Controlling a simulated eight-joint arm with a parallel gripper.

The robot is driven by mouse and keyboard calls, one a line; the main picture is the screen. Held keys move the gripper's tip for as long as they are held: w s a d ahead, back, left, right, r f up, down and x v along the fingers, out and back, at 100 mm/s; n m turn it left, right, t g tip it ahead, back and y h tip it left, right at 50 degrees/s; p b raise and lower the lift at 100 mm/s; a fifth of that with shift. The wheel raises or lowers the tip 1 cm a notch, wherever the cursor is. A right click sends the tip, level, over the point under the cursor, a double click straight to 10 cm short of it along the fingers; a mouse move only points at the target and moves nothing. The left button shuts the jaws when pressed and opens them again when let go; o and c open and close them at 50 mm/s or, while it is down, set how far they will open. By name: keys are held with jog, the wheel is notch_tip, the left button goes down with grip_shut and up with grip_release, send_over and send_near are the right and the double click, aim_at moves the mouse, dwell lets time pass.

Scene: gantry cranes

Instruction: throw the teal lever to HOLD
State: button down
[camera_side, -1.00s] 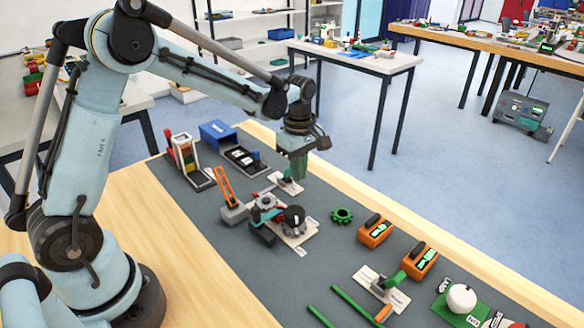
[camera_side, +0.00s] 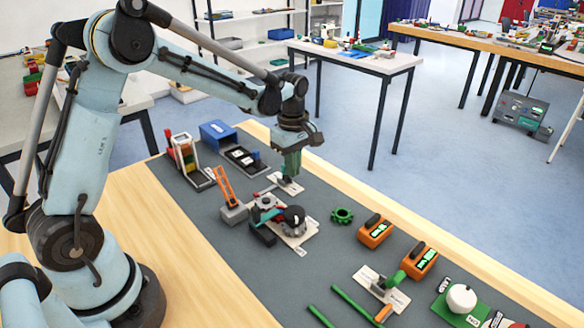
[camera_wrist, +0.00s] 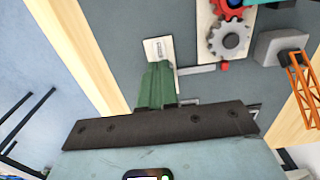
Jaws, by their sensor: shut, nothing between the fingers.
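My gripper (camera_side: 291,172) is shut and empty, with its green fingers pointing down over a small white lever plate (camera_side: 294,188). In the wrist view the fingers (camera_wrist: 160,70) cover part of this labelled plate (camera_wrist: 154,46). A grey lever arm (camera_wrist: 196,70) with a red knob (camera_wrist: 225,66) sticks out to the right of the fingers. The lever's pivot is hidden behind them. I cannot tell a teal part of it from the green fingers, nor read the label. Whether the fingers touch the lever is unclear.
A gear plate (camera_side: 302,238), an orange crane (camera_side: 225,188) and a dark tray (camera_side: 243,158) stand close by. A green gear (camera_side: 342,215) and orange boxes (camera_side: 375,231) lie to the right. Another lever plate (camera_side: 366,276) is nearer the front.

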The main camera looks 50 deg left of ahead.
jog(key=shift+a, duration=0.8)
jog(key=shift+d, duration=0.15)
jog(key=shift+d+r, duration=0.1)
jog(key=shift+d, duration=0.35)
notch_tip(320, 180, up, 7)
dwell(0.5)
